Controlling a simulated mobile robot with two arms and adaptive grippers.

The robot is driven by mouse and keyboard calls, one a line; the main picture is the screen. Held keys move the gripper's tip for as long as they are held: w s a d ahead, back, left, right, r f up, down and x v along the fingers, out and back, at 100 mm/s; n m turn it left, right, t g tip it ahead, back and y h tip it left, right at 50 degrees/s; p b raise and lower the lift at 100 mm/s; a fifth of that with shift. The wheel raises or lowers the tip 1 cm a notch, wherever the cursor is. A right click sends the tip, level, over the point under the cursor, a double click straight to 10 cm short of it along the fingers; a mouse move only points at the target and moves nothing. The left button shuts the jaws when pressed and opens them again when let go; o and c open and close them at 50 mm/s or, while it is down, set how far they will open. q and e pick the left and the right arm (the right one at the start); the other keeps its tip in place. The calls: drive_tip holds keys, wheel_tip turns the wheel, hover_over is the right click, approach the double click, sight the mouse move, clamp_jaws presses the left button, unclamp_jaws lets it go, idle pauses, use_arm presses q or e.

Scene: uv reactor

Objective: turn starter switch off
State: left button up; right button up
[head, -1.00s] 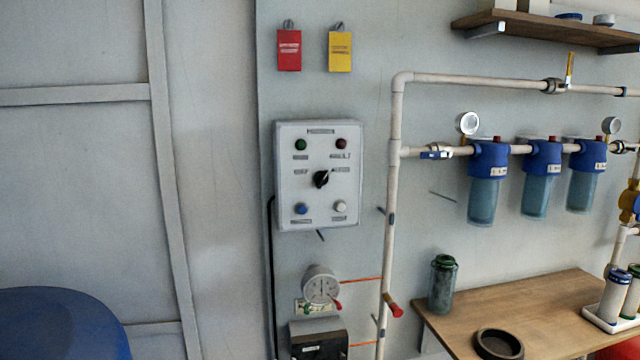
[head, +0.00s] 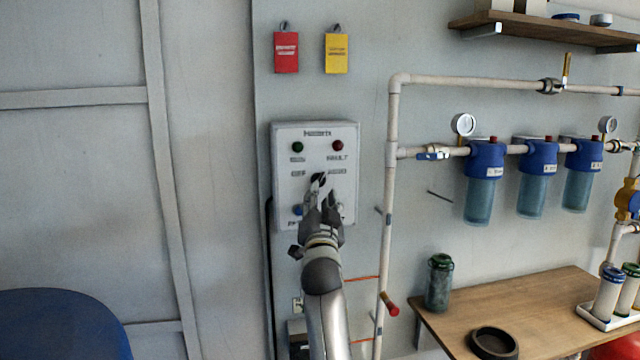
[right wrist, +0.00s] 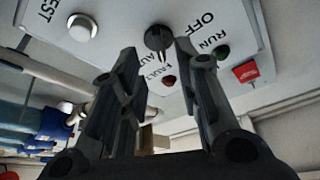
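The starter switch, a black rotary knob (head: 318,179), sits in the middle of a white control panel (head: 286,217) on the wall. In the right wrist view the knob (right wrist: 158,40) lies between and beyond the fingertips, with OFF and AUTO labels around it. My right gripper (head: 322,192) is in front of the panel and covers part of the knob in the head view. In the right wrist view the gripper (right wrist: 156,52) is open, its two fingers apart on either side of the knob. Contact with the knob cannot be told. My left gripper is not in view.
Green (head: 298,147) and red (head: 338,146) lamps sit above the knob. A vertical pipe (head: 391,200) runs right of the panel. Blue filters (head: 484,180) and a wooden table (head: 455,318) are further right.

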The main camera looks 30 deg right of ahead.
drive_tip(key=shift+p+x, duration=0.4)
drive_tip(key=shift+x, duration=2.25)
drive_tip(key=shift+s+r, duration=0.1)
clamp_jaws()
